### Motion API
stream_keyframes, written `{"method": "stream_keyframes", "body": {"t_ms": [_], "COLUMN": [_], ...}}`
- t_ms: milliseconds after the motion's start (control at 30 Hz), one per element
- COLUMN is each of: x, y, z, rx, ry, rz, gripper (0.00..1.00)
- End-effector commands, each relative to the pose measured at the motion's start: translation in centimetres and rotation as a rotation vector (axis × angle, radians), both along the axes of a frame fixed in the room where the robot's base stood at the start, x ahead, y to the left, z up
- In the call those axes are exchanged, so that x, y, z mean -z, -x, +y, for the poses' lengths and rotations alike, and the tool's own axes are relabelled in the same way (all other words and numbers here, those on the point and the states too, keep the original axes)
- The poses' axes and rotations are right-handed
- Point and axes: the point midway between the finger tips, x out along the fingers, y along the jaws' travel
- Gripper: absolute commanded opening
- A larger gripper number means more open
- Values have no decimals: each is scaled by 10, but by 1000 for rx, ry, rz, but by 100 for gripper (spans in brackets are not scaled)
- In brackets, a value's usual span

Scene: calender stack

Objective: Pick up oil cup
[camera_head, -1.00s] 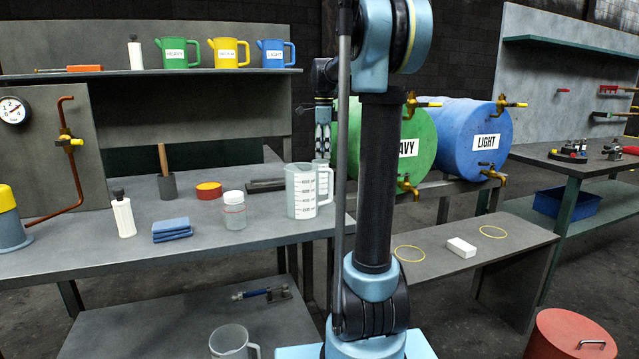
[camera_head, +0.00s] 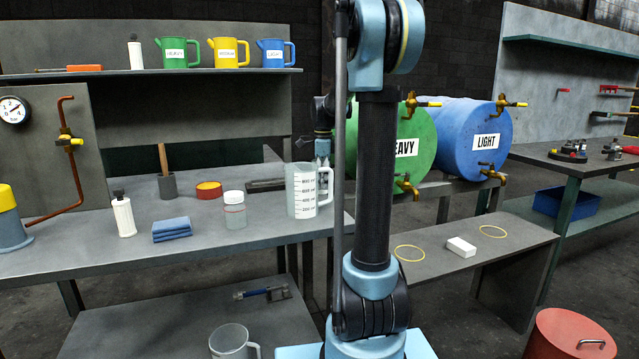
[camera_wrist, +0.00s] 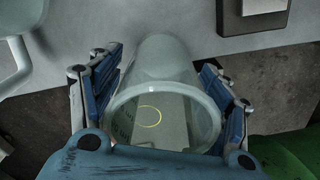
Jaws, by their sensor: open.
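The clear, greenish oil cup (camera_wrist: 163,72) stands between the two fingers of my gripper in the wrist view, its round open rim towards the camera. My gripper (camera_wrist: 164,85) is open, with one blue-and-grey finger on each side of the cup. I cannot tell whether either finger touches it. In the head view my gripper (camera_head: 323,168) points down at the back of the left bench, behind the clear graduated jug (camera_head: 301,192). The jug and my arm hide most of the cup there.
A pale curved handle (camera_wrist: 14,62) is close at the left in the wrist view. A small lidded jar (camera_head: 235,212), blue cloths (camera_head: 172,230) and a red tin (camera_head: 209,190) stand on the left bench (camera_head: 80,240). The green drum (camera_head: 418,140) is to the right.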

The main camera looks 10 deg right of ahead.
Motion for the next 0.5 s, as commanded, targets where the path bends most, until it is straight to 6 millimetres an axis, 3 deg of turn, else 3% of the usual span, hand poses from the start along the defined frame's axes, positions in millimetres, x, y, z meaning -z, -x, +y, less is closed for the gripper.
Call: {"method": "stream_keyframes", "body": {"t_ms": [233, 433, 500], "x": [2, 2, 2], "y": [0, 0, 0], "z": [0, 0, 1], "rx": [0, 0, -1], "ry": [0, 0, 0], "rz": [0, 0, 0], "gripper": [71, 28, 24]}}
